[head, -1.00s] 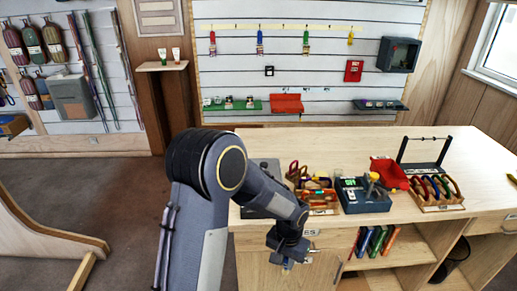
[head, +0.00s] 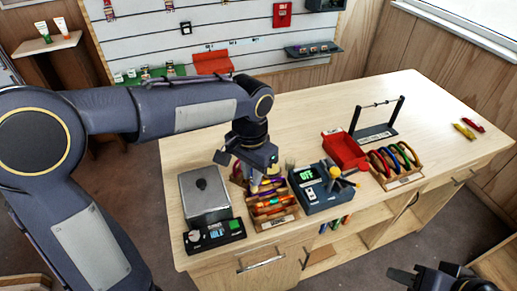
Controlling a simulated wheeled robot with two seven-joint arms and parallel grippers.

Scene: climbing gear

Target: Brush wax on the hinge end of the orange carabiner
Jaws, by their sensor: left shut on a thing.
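My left gripper (head: 254,170) points down just above the wooden box (head: 272,216) of coloured items. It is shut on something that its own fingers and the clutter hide. A blue-grey unit reading OFF (head: 309,195) has a yellow-handled tool, perhaps the wax brush (head: 334,174), on its top. A wooden rack (head: 404,181) to the right holds several coloured carabiners on edge. I cannot pick out the orange carabiner for certain. My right gripper (head: 428,277) is at the bottom right, partly cut off, in front of the bench; its jaws do not show clearly.
A grey-topped unit reading IDLE (head: 209,200) stands at the bench's left front. A red bin (head: 346,151) and a black frame with a crossbar (head: 376,133) stand behind the rack. A yellow and a red piece (head: 464,131) lie far right. The back of the bench (head: 310,110) is clear.

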